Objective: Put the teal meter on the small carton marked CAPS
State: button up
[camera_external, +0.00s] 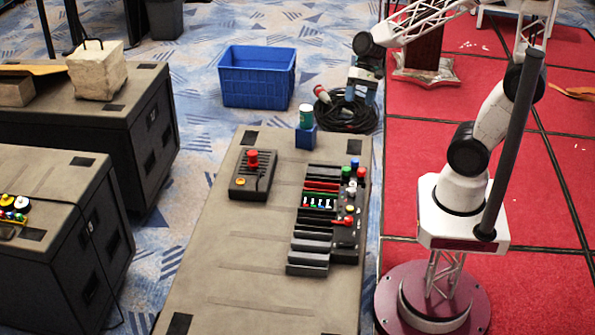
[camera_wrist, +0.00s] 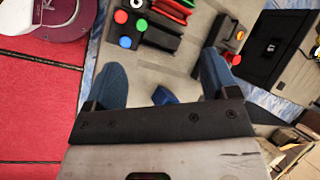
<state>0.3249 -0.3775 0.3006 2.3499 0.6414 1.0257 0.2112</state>
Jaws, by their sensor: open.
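My gripper (camera_external: 358,88) hangs past the far end of the grey table, pointing down. In the wrist view my gripper (camera_wrist: 162,68) has its two blue fingers wide apart with nothing held between them. A small blue box (camera_external: 305,138) stands at the table's far end, left of my gripper. A green-and-white cylinder (camera_external: 306,114) stands upright on it. A blue piece (camera_wrist: 163,96), probably that box, shows low between my fingers, partly hidden by the gripper body. I cannot clearly make out a teal meter or any CAPS lettering.
The grey table (camera_external: 232,240) carries a control box (camera_external: 255,181) with a red knob and a row of black modules (camera_external: 312,245) with coloured buttons. A blue crate (camera_external: 257,82) and coiled black cable (camera_external: 346,116) lie on the floor beyond. The table's left front is clear.

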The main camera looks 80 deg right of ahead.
jog(key=s+a+r+n+h, duration=0.2)
jog(key=s+r+n+h, duration=0.1)
jog(key=s+r+n, duration=0.1)
jog(key=s+a+r+n+t+h, duration=0.1)
jog(key=s+r+n+h, duration=0.2)
jog(key=s+n, duration=0.3)
jog(key=shift+s+a+r, duration=0.35)
jog(key=shift+s+r, duration=0.1)
jog(key=shift+s, duration=0.1)
dwell(0.8)
